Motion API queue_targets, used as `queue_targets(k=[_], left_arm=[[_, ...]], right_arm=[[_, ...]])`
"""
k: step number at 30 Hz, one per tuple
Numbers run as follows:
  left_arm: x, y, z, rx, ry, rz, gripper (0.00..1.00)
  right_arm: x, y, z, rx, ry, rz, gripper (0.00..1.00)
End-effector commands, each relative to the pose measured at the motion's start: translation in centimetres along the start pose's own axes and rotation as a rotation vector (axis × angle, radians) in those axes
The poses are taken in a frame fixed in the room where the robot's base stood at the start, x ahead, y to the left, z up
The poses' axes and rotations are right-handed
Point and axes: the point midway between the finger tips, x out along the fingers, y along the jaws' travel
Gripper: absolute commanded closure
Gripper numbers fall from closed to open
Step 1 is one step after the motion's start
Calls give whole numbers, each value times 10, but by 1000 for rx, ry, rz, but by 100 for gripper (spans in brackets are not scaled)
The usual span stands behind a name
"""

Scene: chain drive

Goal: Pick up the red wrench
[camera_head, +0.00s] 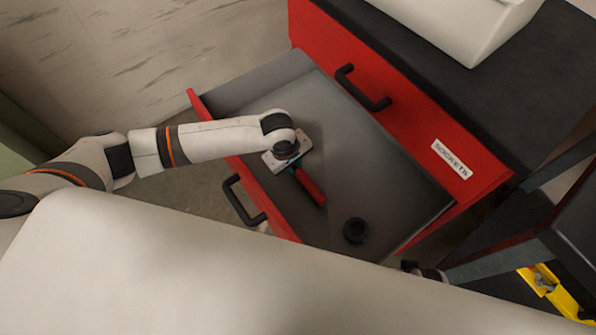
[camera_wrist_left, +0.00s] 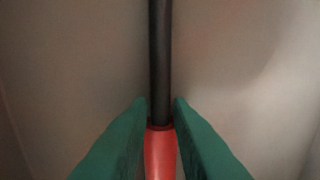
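The red wrench (camera_head: 311,188) lies in the open drawer, with its red end pointing down and right in the head view. My left gripper (camera_head: 293,165) reaches down into the drawer over its upper-left part, and my wrist hides the rest. In the left wrist view, the two green fingers of my left gripper (camera_wrist_left: 161,112) stand close against both sides of the red handle (camera_wrist_left: 160,155). A dark shaft runs from the handle to the top edge, between the fingertips. The fingers look shut on the handle, with no clear gap. My right gripper cannot be made out.
The drawer (camera_head: 395,178) is pulled out of a red cabinet (camera_head: 415,125) with a black top. A black round part (camera_head: 355,230) lies near its lower end. The drawer's red front has a black handle (camera_head: 243,200). A yellow object (camera_head: 548,290) shows at lower right.

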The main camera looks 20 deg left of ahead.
Motion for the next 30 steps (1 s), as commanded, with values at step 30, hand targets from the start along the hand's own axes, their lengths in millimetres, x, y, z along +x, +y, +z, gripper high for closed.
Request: queue_targets(k=[30], left_arm=[[-6,-3,0,1,0,-4,100]], right_arm=[[-2,0,1,0,-3,0,64]])
